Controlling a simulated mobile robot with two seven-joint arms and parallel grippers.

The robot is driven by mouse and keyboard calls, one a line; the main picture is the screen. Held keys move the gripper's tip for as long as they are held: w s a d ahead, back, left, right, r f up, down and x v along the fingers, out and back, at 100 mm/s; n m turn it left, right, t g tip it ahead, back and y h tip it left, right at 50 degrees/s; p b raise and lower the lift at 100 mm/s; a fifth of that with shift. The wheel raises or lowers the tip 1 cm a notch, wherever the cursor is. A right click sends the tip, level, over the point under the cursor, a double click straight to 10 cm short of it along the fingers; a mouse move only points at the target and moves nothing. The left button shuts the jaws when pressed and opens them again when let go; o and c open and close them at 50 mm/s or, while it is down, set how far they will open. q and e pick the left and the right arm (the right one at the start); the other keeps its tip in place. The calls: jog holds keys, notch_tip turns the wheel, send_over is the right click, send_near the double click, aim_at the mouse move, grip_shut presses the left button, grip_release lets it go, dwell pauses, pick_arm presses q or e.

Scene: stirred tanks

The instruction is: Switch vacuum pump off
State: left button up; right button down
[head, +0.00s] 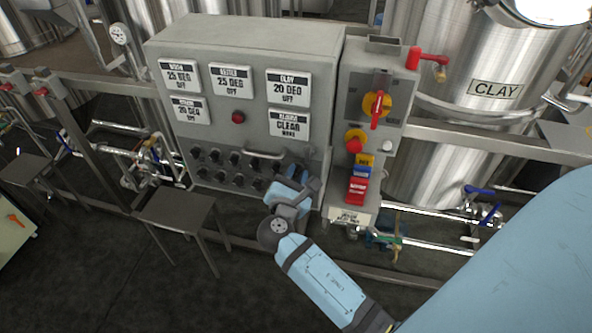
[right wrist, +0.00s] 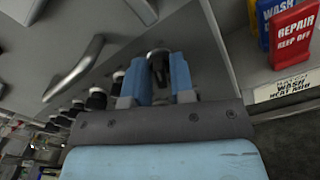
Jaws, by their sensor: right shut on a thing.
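The grey control panel (head: 255,95) carries rows of black knobs (head: 234,159) along its lower part. Their labels are too small to read, so I cannot tell which one is the vacuum pump switch. My right gripper (head: 291,172) is at the lower right end of these rows and hides the knobs behind it. In the right wrist view its two blue fingers (right wrist: 160,75) are closed around a dark knob (right wrist: 158,62) with a pale collar. Which way the knob points is unclear. My left gripper is not in view.
A metal bar handle (right wrist: 75,70) sits left of the gripper on the panel. A small metal table (head: 176,209) stands at lower left.

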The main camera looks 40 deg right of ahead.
jog(key=n+p, duration=0.2)
jog(key=p, duration=0.1)
jog(key=n+p, duration=0.2)
jog(key=p, duration=0.2)
jog(key=r+n+p, duration=0.1)
jog(key=n+p, duration=0.1)
jog(key=p, duration=0.2)
jog(key=shift+w+n, duration=0.15)
jog(key=shift+n, duration=0.25)
jog(key=shift+f+n+p, duration=0.1)
jog(key=shift+n+p, duration=0.4)
jog(key=shift+p, duration=0.15)
jog(key=shift+f+n+p, duration=0.25)
jog(key=shift+n+p, duration=0.35)
jog(key=shift+n, duration=0.3)
jog(key=shift+a+n, duration=0.1)
jog(key=shift+n, duration=0.3)
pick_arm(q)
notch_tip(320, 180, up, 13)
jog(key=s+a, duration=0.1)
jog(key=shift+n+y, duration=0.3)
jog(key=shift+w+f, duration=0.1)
pick_arm(e)
jog(key=shift+n, duration=0.3)
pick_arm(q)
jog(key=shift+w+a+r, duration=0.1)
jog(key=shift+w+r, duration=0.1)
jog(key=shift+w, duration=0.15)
pick_arm(e)
jog(key=shift+w, duration=0.1)
